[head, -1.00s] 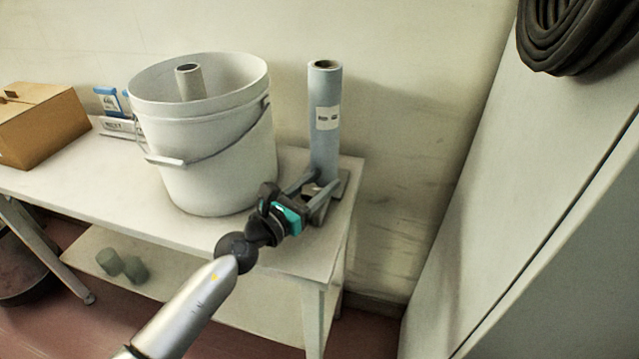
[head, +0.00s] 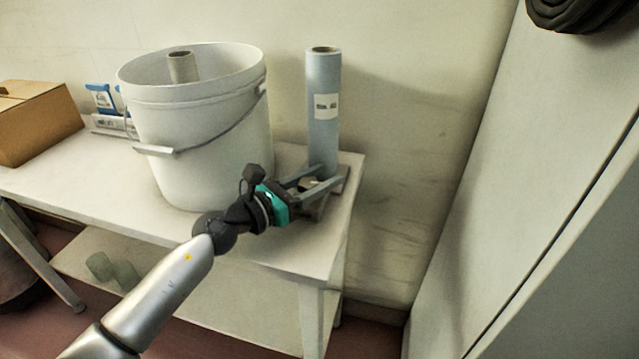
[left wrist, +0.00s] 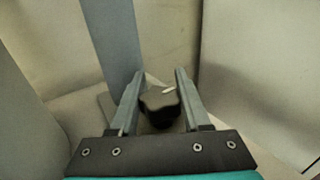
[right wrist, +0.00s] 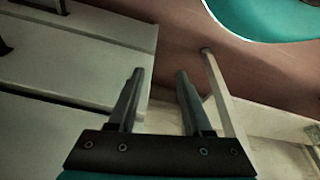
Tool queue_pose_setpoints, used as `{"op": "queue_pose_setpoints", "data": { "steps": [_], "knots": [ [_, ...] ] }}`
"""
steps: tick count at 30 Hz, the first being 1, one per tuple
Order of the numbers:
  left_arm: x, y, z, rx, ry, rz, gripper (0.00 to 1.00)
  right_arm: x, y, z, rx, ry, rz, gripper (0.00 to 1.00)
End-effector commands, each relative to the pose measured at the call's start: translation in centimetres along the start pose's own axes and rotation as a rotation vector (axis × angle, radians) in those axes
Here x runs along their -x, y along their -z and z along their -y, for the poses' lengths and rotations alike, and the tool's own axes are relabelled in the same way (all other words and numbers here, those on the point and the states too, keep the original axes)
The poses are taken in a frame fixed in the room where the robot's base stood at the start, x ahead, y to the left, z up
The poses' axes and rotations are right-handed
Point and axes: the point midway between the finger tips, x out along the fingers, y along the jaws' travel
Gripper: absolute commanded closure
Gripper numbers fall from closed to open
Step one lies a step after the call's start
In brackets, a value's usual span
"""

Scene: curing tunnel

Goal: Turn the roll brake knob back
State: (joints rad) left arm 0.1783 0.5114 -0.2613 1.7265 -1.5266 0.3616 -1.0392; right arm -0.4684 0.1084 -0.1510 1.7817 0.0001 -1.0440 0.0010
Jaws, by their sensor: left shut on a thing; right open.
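The dark lobed brake knob (left wrist: 160,104), with a white mark on top, sits between my left fingers in the left wrist view. My left gripper (head: 334,175) is shut on it at the foot of the upright blue-grey roll (head: 323,120). In the head view the fingers largely hide the knob. The roll also shows in the left wrist view (left wrist: 112,40), just behind the left finger. It stands on a grey base (head: 344,172) at the table's right end. My right gripper (right wrist: 158,75) is open and empty, with reddish floor beyond its tips.
A large white bucket (head: 205,150) with a tube in it stands close to the left of my left gripper. A cardboard box (head: 40,125) is farther left on the white table (head: 90,175). A tall pale cabinet (head: 500,180) is on the right, with dark coiled hose above.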

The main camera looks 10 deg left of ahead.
Motion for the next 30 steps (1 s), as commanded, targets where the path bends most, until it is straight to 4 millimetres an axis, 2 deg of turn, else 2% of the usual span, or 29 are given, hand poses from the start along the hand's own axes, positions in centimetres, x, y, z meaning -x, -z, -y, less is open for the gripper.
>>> {"op": "queue_pose_setpoints", "data": {
  "steps": [9, 20, 21, 28, 30],
  "knots": [
    [0.1, 0.0, 0.0, -0.001, 0.047, 0.001, 1.00, 2.3, 1.6, 0.1, -0.004, 0.001, -0.031, 0.50],
    [0.1, -0.1, 0.1, -0.001, 0.053, 0.000, 1.00, 2.6, 1.8, 0.1, -0.004, 0.001, -0.032, 0.50],
    [0.1, -0.1, 0.1, -0.001, 0.053, 0.000, 0.52, 2.6, 1.8, 0.1, -0.004, 0.001, -0.032, 0.50],
    [0.1, -0.1, 0.1, -0.001, 0.053, 0.000, 0.26, 2.6, 1.8, 0.1, -0.004, 0.001, -0.033, 0.50],
    [0.1, -0.1, 0.1, -0.001, 0.053, 0.000, 0.22, 2.6, 1.8, 0.1, -0.004, 0.002, -0.033, 0.50]
  ]
}}
